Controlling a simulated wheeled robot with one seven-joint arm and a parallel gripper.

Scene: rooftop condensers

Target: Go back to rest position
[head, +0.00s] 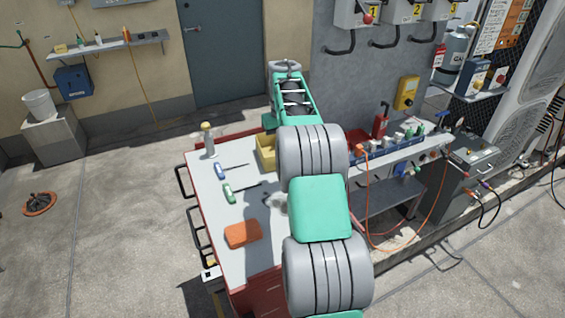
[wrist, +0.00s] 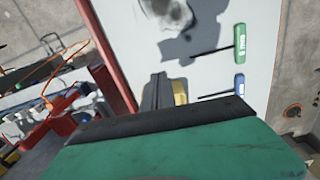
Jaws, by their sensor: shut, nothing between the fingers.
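My gripper (wrist: 156,90) shows in the wrist view as narrow grey fingers closed together beyond the dark edge of my green wrist housing. Nothing is held between them. It is above the white cart top (wrist: 128,45), near the yellow bin (wrist: 180,92); the height gap is hard to judge. In the head view my arm rises from the bottom across the right part of the cart, and the fingers cannot be made out there. A green-handled hex key (head: 228,192) and a blue-handled hex key (head: 219,170) lie on the cart top.
An orange block (head: 243,234) lies at the cart's near end, and a pale bottle-like object (head: 208,140) stands at its far left corner. Right of my arm is a shelf (head: 352,165) with a blue tool rack (head: 395,147) and red canister (head: 381,123). Open floor lies left of the cart.

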